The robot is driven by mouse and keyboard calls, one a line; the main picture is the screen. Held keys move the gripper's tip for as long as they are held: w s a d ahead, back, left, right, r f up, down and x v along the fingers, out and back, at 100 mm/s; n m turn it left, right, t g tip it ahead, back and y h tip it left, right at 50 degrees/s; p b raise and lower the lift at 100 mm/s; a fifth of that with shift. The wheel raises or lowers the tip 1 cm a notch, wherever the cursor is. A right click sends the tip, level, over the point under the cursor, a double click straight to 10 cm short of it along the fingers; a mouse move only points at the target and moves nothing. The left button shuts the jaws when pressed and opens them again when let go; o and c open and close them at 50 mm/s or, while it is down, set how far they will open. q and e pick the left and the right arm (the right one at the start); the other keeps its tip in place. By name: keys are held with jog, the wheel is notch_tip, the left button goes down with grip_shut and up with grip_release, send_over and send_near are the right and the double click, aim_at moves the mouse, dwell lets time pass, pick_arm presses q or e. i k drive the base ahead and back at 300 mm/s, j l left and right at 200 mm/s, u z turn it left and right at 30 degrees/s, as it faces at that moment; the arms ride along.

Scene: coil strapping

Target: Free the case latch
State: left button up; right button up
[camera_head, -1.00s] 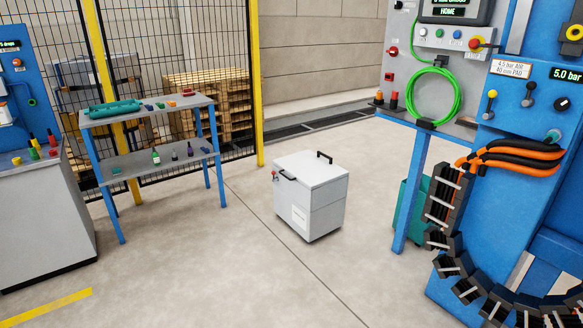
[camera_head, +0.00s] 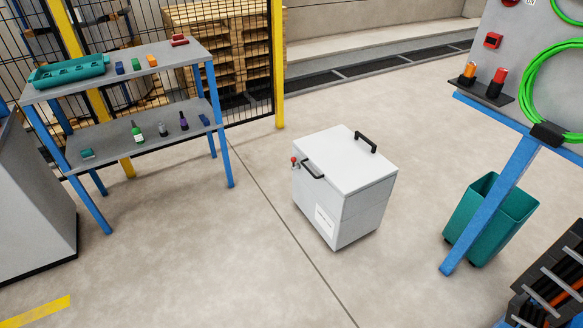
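A light grey case (camera_head: 345,188) stands upright on the concrete floor near the middle of the head view. Its lid is closed and carries a black handle (camera_head: 366,142) at the back and another black handle (camera_head: 313,169) at the front left edge. A small red-topped fitting (camera_head: 295,164) sticks out at the case's left corner; I cannot tell if it is the latch. A white label (camera_head: 325,221) is on the left-facing side. Neither of my grippers shows in the view.
A blue-legged shelf table (camera_head: 130,72) with a teal tray (camera_head: 68,71) and small bottles stands at the left. A teal bin (camera_head: 492,217) and a blue post (camera_head: 490,205) stand at the right. The floor around the case is clear.

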aim_at(293, 159)
jog(key=i+j+z, duration=0.2)
jog(key=i+j, duration=1.15)
jog(key=j, duration=0.15)
